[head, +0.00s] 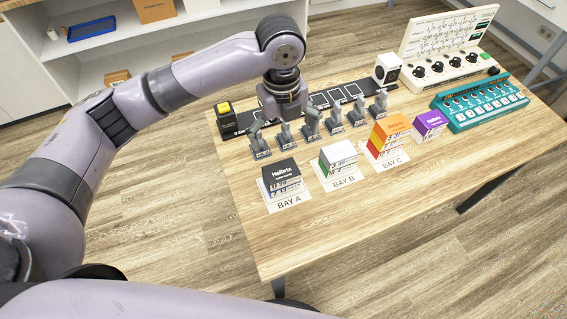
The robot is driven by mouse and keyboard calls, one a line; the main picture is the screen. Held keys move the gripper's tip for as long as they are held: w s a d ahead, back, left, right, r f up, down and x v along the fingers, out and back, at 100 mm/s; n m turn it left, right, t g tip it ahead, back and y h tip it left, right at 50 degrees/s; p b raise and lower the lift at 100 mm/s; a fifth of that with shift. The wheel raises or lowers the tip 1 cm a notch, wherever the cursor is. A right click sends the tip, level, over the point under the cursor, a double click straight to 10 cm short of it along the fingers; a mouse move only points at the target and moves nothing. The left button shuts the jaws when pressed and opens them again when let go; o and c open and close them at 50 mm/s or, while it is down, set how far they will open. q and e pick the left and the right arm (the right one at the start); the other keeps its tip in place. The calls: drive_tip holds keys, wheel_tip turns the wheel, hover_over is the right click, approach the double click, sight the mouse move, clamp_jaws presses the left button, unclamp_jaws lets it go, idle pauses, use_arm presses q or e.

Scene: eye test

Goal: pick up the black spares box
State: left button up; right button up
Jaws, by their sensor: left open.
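The black spares box (281,171) has a black lid with white lettering and a pale, printed side. It sits on the white card marked BAY A (290,203), at the left of the table. My left gripper (284,122) points down behind the box in the picture, above the row of small grey stands. It is open, with nothing seen between its fingers, and looks apart from the box. Its fingers are hard to tell from the grey stands. My right gripper is not in view.
A white-and-green box (338,157) stands on BAY B, orange and red boxes (390,133) are stacked on BAY C, and a purple box (429,125) is beside them. A teal switch panel (480,104) stands at right. The table (340,225) is bare in front.

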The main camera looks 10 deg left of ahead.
sight(281, 170)
use_arm(q)
drive_tip(key=f, duration=0.3)
drive_tip(key=f+p, duration=0.1)
drive_tip(key=f, duration=0.3)
drive_tip(key=f+p, duration=0.1)
drive_tip(key=f, duration=0.3)
drive_tip(key=shift+w+a, duration=0.2)
drive_tip(key=shift+a, duration=0.15)
drive_tip(key=shift+f+p, duration=0.75)
drive_tip(key=shift+f, duration=1.95)
drive_tip(key=shift+c, duration=0.4)
drive_tip(key=c, duration=1.2)
